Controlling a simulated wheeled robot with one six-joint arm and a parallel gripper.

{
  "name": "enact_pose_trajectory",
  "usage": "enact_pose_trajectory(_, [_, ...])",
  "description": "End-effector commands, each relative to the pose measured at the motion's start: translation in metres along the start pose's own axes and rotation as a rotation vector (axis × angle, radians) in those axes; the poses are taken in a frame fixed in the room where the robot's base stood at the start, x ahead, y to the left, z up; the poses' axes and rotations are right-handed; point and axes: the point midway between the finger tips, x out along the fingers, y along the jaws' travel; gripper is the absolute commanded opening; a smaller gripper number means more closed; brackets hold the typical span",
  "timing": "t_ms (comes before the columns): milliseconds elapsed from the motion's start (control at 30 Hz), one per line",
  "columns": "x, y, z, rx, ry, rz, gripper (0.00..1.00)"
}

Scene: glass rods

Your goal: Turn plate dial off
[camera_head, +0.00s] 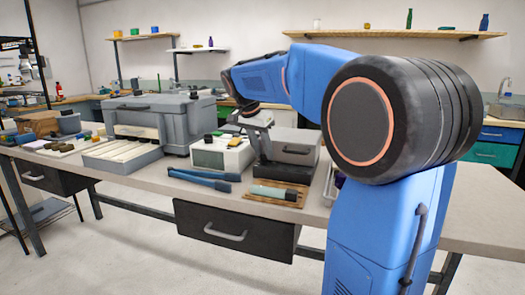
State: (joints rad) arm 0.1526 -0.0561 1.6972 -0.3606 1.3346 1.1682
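A small white device with a pale green front panel (210,158) stands on the workbench, just left of centre. It may be the plate, but I cannot make out a dial on it. My blue arm reaches in from the right, and its wrist bends down beside this device. My gripper (256,128) is at the wrist's lower end, close to the device's right side and above the bench. The fingers are small and dark against the dark things behind them. I cannot tell whether they are open or shut, or whether they touch anything.
A large grey machine (160,115) stands left of the white device. A grey box (292,148) is to the right. Blue-handled tools (204,179) and a wooden board (262,200) with a pale green and dark item (275,192) lie in front. The bench front edge has a dark drawer (235,230).

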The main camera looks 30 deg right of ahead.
Motion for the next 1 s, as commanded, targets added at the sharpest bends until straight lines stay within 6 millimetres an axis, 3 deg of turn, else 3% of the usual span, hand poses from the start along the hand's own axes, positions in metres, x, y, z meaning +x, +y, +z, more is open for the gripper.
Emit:
enact_pose_trajectory(133, [0.0000, 0.0000, 0.0000, 0.000, 0.000, 0.000, 0.31])
enact_pose_trajectory(267, [-0.0001, -0.0001, 0.0000, 0.000, 0.000, 0.000, 0.03])
enact_pose_trajectory(300, [-0.0001, -0.0001, 0.0000, 0.000, 0.000, 0.000, 0.01])
enact_pose_trajectory(533, [-0.0002, 0.0010, -0.0003, -0.039, 0.000, -0.016, 0.01])
enact_pose_trajectory(1000, [0.0001, 0.0046, -0.0007, -0.322, -0.001, -0.133, 0.01])
